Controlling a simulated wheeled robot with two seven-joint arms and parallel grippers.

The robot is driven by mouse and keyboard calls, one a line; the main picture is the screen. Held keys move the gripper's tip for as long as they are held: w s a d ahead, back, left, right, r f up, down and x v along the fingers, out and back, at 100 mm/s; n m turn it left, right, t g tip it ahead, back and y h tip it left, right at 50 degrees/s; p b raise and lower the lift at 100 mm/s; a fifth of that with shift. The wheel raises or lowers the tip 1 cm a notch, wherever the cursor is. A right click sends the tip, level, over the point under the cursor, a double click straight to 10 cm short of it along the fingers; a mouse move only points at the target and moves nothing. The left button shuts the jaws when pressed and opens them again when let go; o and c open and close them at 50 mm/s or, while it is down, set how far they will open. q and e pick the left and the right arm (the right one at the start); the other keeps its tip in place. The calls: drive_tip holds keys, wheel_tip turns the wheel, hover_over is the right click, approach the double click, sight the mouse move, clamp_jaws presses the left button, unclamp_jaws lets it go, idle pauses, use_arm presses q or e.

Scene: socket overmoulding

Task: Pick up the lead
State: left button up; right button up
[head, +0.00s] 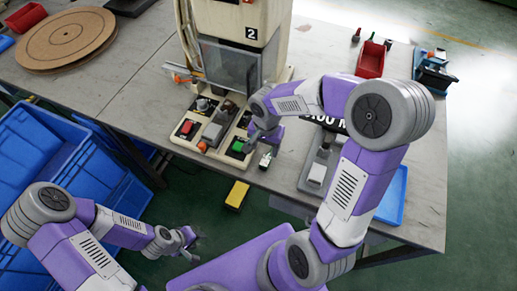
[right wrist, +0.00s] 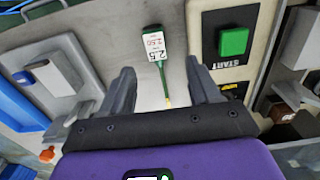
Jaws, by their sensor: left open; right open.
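The lead (right wrist: 154,45) is a green plug-like body with a white label, with a thin green cable running to a pale tip, lying on the grey table in the right wrist view. It also shows small in the head view (head: 265,160), near the table's front edge. My right gripper (right wrist: 160,68) is open, its fingers on either side of the cable in the picture; nothing is held. In the head view my right gripper (head: 263,137) is beside the green button. My left gripper (head: 187,242) is open and empty, off the table's front edge at the lower left.
A machine marked 2 (head: 240,60) stands behind the lead. Its panel has a green START button (right wrist: 234,42), close right of the lead in the wrist view. A grey fixture (head: 318,170) stands right of the lead. Blue crates (head: 60,150) and a yellow block (head: 237,195) are below the table.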

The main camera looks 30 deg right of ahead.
sight(267, 158)
drive_tip(key=shift+s+f, duration=0.55)
drive_tip(key=shift+f, duration=0.25)
drive_tip(key=f, duration=0.1)
drive_tip(key=f+b, duration=0.1)
drive_tip(key=f, duration=0.1)
drive_tip(key=f+b, duration=0.1)
drive_tip(key=f, duration=0.1)
drive_tip(key=shift+w+d, duration=0.3)
drive_tip(key=shift+w, duration=0.1)
use_arm(q)
drive_tip(key=shift+s+f, duration=0.25)
drive_tip(key=shift+f, duration=0.35)
drive_tip(key=shift+s+f, duration=0.25)
drive_tip(key=shift+f, duration=0.35)
use_arm(e)
drive_tip(key=c, duration=1.1)
drive_tip(key=shift+r, duration=0.1)
drive_tip(key=shift+c, duration=0.2)
